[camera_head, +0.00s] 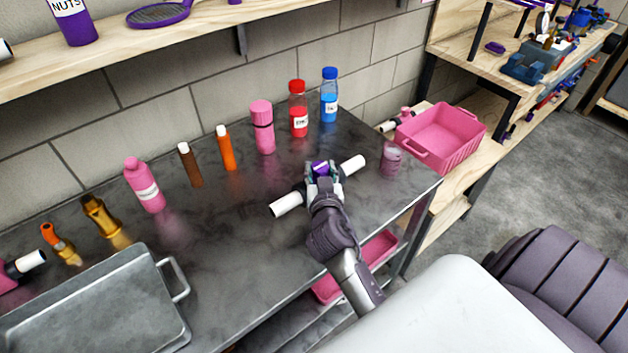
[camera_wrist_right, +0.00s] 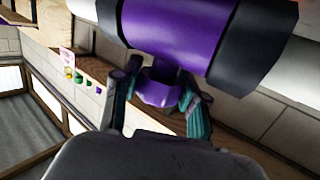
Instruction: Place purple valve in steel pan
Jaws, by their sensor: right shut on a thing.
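The purple valve (camera_wrist_right: 178,38) has a purple middle, dark collars and white pipe ends. In the head view its purple body (camera_head: 320,167) shows above my right gripper (camera_head: 322,185), with a white pipe end out to each side. My right gripper, also in the wrist view (camera_wrist_right: 160,100), is shut on the valve's purple lower part. The valve is over the right part of the dark metal table; I cannot tell its exact height. The steel pan (camera_head: 95,310) is a grey rectangular tray with a handle, at the table's front left, partly cut off. My left gripper is not in view.
Several bottles and tubes stand along the back, including a red-capped bottle (camera_head: 298,110) and a pink bottle (camera_head: 145,185). The table's middle is clear.

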